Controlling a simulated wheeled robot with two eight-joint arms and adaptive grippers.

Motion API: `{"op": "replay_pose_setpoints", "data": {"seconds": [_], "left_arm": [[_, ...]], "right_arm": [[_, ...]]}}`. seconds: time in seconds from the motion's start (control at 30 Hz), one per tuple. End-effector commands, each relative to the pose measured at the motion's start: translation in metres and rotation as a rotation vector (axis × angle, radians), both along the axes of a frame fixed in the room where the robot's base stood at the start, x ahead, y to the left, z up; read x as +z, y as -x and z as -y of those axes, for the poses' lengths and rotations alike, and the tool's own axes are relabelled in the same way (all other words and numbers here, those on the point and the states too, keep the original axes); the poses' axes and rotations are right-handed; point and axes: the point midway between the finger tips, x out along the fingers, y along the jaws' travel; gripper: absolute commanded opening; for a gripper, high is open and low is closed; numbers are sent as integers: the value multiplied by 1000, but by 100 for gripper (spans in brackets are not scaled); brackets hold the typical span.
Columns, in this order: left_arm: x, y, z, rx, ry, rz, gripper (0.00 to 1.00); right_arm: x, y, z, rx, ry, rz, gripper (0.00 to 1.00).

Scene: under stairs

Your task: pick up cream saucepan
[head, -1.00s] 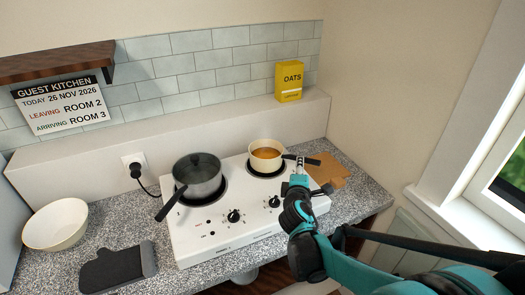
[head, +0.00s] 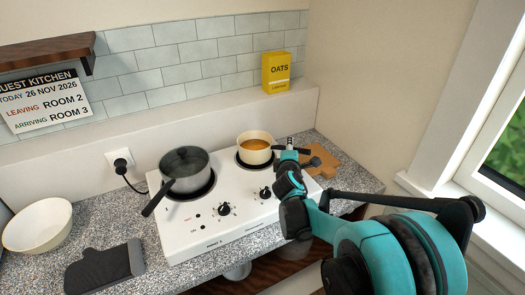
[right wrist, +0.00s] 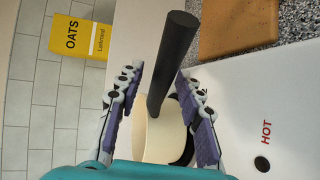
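The cream saucepan (head: 243,151) with orange-brown contents stands on the rear right hotplate of a white two-ring stove. Its black handle points right in the head view and runs up the middle of the right wrist view, where the pan's cream side (right wrist: 155,142) shows low between the fingers. My right gripper (head: 291,148) is at the handle. In the right wrist view the purple pads of my right gripper (right wrist: 158,80) stand apart, one each side of the handle, with gaps visible. My left gripper is not in view.
A grey lidded pot (head: 184,166) sits on the left hotplate. A wooden board (head: 322,162) lies right of the stove. A yellow oats box (head: 276,73) stands on the ledge behind. A cream bowl (head: 38,226) and dark mitt (head: 103,268) lie at the left.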

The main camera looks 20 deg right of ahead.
Motion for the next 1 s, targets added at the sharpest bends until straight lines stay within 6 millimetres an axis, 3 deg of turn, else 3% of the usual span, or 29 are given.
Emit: {"op": "replay_pose_setpoints", "data": {"seconds": [0.03,0.1,0.67,1.0], "left_arm": [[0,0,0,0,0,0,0],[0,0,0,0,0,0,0],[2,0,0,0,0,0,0],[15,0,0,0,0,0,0]], "right_arm": [[0,0,0,0,0,0,17],[0,0,0,0,0,0,0],[3,0,0,0,-2,1,0],[27,0,-1,1,-1,2,0]]}}
